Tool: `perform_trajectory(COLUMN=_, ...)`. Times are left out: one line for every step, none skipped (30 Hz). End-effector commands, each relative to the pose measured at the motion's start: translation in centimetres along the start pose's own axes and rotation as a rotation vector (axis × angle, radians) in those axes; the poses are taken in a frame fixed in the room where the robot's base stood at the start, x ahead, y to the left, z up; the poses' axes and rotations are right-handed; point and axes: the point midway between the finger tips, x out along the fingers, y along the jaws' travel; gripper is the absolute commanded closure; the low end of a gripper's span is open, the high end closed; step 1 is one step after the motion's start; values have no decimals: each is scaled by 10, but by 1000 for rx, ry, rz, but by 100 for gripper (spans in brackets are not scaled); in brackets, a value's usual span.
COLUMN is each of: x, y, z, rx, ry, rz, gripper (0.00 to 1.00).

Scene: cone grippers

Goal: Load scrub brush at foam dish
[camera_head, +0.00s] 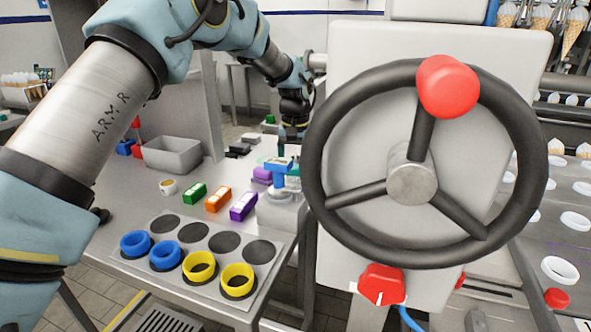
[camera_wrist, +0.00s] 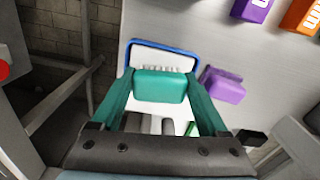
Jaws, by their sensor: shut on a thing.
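My gripper (camera_wrist: 160,85) is shut on a teal block with pale bristle-like bits along its far edge, which I take for the scrub brush (camera_wrist: 161,90). A finger presses on each side of it. Beyond the block in the wrist view is a white, blue-rimmed shape (camera_wrist: 137,53), perhaps the foam dish; the block covers part of it. I cannot tell whether they touch. In the head view my gripper (camera_head: 284,160) is small and beside a blue piece with a white face (camera_head: 277,164), left of the wheel.
A purple block (camera_wrist: 222,85) lies close right of my gripper in the wrist view. Green (camera_head: 194,193), orange (camera_head: 217,199) and violet (camera_head: 243,206) boxes stand on the table. A grey bin (camera_head: 172,154) is behind. A large black wheel (camera_head: 317,150) blocks the right side.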

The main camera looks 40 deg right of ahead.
Motion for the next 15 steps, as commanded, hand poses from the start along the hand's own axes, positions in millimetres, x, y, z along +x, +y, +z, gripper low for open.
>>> perform_trajectory(x=1, y=0, z=0, rx=0, ry=0, rz=0, gripper=68)
perform_trajectory(x=1, y=0, z=0, rx=0, ry=0, rz=0, gripper=68)
perform_trajectory(x=2, y=0, z=0, rx=0, ry=0, rz=0, gripper=68)
perform_trajectory(x=2, y=0, z=0, rx=0, ry=0, rz=0, gripper=68)
perform_trajectory(x=2, y=0, z=0, rx=0, ry=0, rz=0, gripper=68)
perform_trajectory(x=3, y=0, z=0, rx=0, ry=0, rz=0, gripper=68)
perform_trajectory(x=3, y=0, z=0, rx=0, ry=0, rz=0, gripper=68)
perform_trajectory(x=4, y=0, z=0, rx=0, ry=0, rz=0, gripper=68)
perform_trajectory(x=4, y=0, z=0, rx=0, ry=0, rz=0, gripper=68)
perform_trajectory(x=4, y=0, z=0, rx=0, ry=0, rz=0, gripper=68)
perform_trajectory(x=5, y=0, z=0, rx=0, ry=0, rz=0, gripper=68)
perform_trajectory(x=5, y=0, z=0, rx=0, ry=0, rz=0, gripper=68)
perform_trajectory(x=6, y=0, z=0, rx=0, ry=0, rz=0, gripper=68)
perform_trajectory(x=6, y=0, z=0, rx=0, ry=0, rz=0, gripper=68)
perform_trajectory(x=6, y=0, z=0, rx=0, ry=0, rz=0, gripper=68)
